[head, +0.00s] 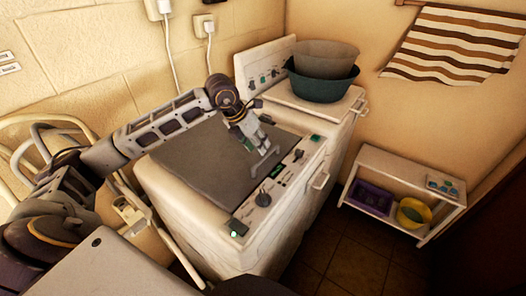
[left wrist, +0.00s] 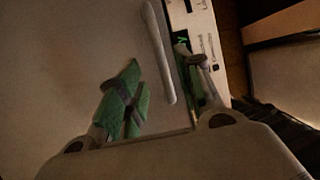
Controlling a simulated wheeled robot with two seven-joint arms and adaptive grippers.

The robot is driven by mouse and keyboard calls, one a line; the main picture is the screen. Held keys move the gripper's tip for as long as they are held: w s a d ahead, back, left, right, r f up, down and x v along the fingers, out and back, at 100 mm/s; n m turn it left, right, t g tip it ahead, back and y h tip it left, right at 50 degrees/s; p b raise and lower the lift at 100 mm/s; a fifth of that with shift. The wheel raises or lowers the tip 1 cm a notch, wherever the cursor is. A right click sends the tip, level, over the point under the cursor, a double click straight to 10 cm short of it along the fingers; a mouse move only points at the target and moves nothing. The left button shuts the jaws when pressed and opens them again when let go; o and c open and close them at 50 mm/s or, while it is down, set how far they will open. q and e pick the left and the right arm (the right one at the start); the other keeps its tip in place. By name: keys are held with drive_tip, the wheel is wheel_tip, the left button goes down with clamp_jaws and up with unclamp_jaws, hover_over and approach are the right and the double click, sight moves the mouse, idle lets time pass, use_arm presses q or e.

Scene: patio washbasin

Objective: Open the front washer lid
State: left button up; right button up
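The front washer (head: 190,215) is a white top-loading machine in the middle of the head view. Its flat grey lid (head: 205,155) looks closed. A pale bar handle (head: 264,161) is on the lid near the control panel. My left gripper (head: 257,146) is above the lid at this handle. In the left wrist view, my left gripper (left wrist: 163,88) has its green-padded fingers spread apart, with the handle (left wrist: 157,50) showing between them. I cannot tell whether a finger touches it. My right gripper is not in view.
The control panel (head: 278,182) with knobs runs along the lid's edge. A second washer (head: 325,110) behind carries stacked basins (head: 322,73). A low white shelf (head: 400,180) holds a purple crate (head: 371,198) and a yellow bowl (head: 413,213). Floor (head: 350,265) is clear between washer and shelf.

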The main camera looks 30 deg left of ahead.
use_arm(q)
drive_tip(key=shift+p+x, duration=0.45)
drive_tip(key=shift+x, duration=2.25)
clamp_jaws()
